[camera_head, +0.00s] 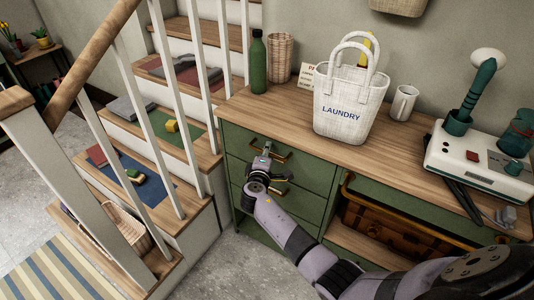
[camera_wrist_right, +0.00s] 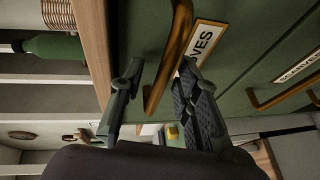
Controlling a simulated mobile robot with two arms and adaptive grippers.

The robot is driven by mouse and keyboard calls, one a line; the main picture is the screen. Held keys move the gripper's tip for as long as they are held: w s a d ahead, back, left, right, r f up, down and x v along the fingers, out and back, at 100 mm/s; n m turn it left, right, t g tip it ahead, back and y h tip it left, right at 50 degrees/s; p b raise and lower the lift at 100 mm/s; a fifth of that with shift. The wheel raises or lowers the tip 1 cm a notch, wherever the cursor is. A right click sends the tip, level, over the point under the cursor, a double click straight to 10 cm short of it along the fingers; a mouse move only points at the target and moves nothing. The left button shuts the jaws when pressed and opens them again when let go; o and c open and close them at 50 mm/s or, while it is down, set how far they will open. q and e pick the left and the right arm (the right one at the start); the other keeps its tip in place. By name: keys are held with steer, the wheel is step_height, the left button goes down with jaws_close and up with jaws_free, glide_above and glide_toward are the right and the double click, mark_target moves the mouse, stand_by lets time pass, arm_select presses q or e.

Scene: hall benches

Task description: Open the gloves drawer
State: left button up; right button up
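The gloves drawer (camera_head: 240,142) is the top green drawer of the cabinet, and its front looks shut. Its brass handle (camera_wrist_right: 169,60) crosses the right wrist view beside a label (camera_wrist_right: 202,40) of which only "VES" shows. My right gripper (camera_head: 265,148) is at this handle in the head view. In the wrist view its two fingers (camera_wrist_right: 162,68) are apart, with the handle between their tips. I see gaps beside the bar; contact cannot be told. My left gripper is not in view.
Below is a drawer labelled scarves (camera_wrist_right: 297,66) with its own handle (camera_wrist_right: 285,97). On the wooden top stand a laundry basket (camera_head: 343,103), green bottle (camera_head: 258,65), mug (camera_head: 403,103) and white device (camera_head: 480,160). Stairs with a railing (camera_head: 165,110) are close on the left.

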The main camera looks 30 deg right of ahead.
jaws_close()
stand_by(0.8)
